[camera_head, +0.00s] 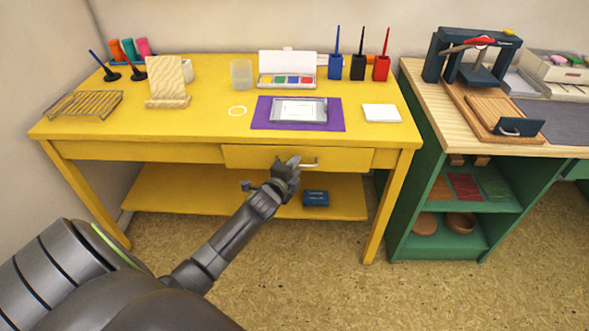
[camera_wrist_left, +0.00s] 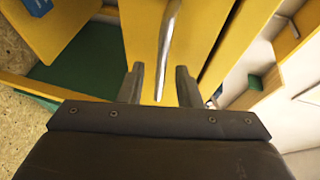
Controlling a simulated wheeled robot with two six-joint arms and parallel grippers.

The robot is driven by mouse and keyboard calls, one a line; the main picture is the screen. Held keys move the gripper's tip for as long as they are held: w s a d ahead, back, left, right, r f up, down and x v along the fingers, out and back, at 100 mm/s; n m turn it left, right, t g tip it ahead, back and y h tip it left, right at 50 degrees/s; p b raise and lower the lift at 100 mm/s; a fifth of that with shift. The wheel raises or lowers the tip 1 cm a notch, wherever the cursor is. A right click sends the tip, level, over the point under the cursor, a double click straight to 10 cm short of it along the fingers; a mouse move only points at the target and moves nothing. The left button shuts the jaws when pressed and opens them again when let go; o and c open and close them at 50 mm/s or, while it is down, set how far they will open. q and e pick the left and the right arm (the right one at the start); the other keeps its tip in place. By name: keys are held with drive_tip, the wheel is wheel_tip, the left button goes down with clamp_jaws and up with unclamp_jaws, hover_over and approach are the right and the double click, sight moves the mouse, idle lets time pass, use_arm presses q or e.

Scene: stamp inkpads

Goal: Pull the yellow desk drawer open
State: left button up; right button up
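The yellow desk (camera_head: 200,112) stands against the wall, with a drawer (camera_head: 345,158) under the right part of its top. The drawer front looks flush with the desk frame. A pale metal bar handle (camera_head: 308,165) sits on the drawer front; it also shows in the left wrist view (camera_wrist_left: 168,40). My left gripper (camera_head: 290,163) is at the left end of the handle. In the left wrist view its two fingers (camera_wrist_left: 159,84) are apart, with the handle's end between them and a gap on both sides. My right gripper is in neither view.
The desk top holds a purple mat (camera_head: 258,118) with a clear tray, an inkpad box (camera_head: 287,64), pen holders and a wire rack (camera_head: 84,104). A blue box (camera_head: 315,198) lies on the lower shelf. A green cabinet (camera_head: 410,215) stands to the right. The floor in front is clear.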

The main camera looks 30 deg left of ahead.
use_arm(q)
clamp_jaws()
idle(0.5)
